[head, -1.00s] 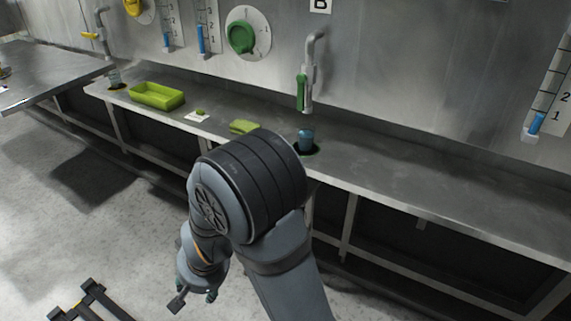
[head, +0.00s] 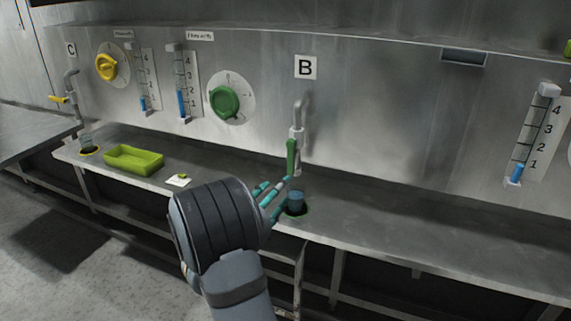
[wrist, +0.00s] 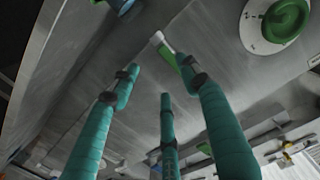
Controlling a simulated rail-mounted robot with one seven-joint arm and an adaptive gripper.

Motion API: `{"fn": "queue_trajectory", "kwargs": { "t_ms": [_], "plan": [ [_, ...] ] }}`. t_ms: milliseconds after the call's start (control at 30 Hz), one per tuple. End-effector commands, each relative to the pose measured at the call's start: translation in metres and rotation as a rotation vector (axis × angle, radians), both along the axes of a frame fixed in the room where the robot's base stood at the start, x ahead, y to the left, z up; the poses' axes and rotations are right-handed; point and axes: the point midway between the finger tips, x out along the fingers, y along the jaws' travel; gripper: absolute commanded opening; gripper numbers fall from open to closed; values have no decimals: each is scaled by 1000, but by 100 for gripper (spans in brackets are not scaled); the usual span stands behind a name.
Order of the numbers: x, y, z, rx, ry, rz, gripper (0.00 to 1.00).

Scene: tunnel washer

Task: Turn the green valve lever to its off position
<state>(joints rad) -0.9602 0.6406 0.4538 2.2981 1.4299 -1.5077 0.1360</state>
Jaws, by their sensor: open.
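The green valve lever (head: 291,157) hangs down along the grey tap (head: 297,140) under the letter B sign. My gripper (head: 275,190) is open and empty, with its teal fingers pointing up and right, just below and left of the lever in the head view. Whether a finger touches the lever cannot be told. In the wrist view the teal fingers of my gripper (wrist: 165,95) are spread apart. A green piece with a pale end, which looks like the lever (wrist: 170,57), shows beyond and between them.
A blue cup (head: 296,201) stands in the green-ringed opening below the tap, close to my fingers. A green dial (head: 225,102) is on the wall at left. A lime tray (head: 133,159) sits on the counter (head: 420,225), whose right part is clear.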

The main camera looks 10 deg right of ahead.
Motion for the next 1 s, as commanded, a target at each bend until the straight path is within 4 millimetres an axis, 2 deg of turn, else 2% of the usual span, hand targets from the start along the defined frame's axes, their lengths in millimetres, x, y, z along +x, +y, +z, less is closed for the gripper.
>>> {"fn": "queue_trajectory", "kwargs": {
  "t_ms": [100, 167, 700, 1000],
  "plan": [
    [4, 1, 19, -61, -40, 12, 46],
    [7, -1, 23, -70, -48, 14, 46],
    [79, -48, 24, -61, -51, 15, 46],
    [90, -55, 21, -62, -50, 17, 46]
  ]
}}
